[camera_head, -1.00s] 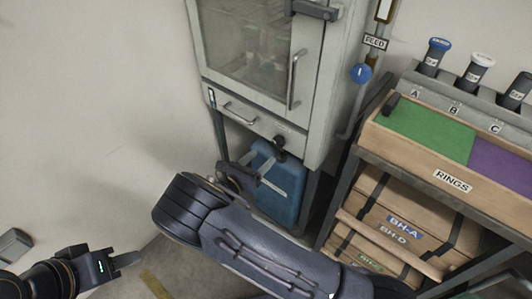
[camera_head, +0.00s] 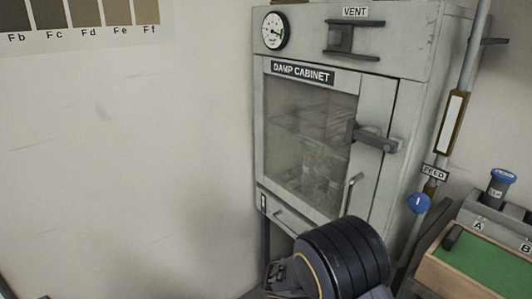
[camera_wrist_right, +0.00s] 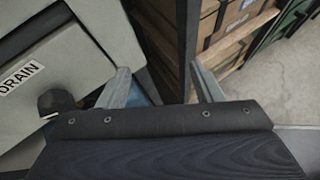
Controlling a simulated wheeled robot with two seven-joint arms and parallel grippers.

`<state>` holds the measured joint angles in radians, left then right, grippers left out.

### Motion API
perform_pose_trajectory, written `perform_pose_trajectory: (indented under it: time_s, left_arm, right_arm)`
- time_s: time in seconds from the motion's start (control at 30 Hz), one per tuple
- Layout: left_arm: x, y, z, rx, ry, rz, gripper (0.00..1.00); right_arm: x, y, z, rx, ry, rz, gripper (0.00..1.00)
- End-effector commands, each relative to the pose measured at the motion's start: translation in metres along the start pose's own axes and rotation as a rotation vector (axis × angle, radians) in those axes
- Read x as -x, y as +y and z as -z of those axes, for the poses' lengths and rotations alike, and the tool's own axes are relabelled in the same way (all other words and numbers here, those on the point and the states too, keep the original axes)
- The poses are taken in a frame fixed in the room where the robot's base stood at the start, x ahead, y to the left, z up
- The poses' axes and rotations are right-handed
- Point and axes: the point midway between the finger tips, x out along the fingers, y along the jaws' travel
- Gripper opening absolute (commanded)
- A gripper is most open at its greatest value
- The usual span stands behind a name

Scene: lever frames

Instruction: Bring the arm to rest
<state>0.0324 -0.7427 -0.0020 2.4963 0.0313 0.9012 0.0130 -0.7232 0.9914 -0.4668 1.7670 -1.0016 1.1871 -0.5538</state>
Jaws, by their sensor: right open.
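My right arm (camera_head: 345,255) rises from the bottom of the head view, in front of the lower part of the damp cabinet (camera_head: 400,85). Its gripper is mostly cut off or hidden there. In the right wrist view my right gripper (camera_wrist_right: 158,72) is open, its two fingers apart with nothing held between them. A dark upright post shows beyond and between the fingers. The drain panel with a dark knob (camera_wrist_right: 57,102) is left of the fingers. My left gripper is not in view.
A pipe with a blue round tag (camera_head: 418,203) runs beside the cabinet. Wooden crates (camera_wrist_right: 235,15) lie beyond the right finger.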

Motion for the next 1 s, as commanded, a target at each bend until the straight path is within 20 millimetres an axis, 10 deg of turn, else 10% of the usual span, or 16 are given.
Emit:
perform_pose_trajectory:
  time_s: [0.5,1.0]
  left_arm:
    - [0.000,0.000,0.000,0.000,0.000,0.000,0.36]
    - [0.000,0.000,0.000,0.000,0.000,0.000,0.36]
  right_arm:
    - [0.039,-0.148,-0.085,-1.011,0.846,0.617,0.60]
    - [0.099,-0.213,-0.115,-1.659,1.240,0.847,0.60]
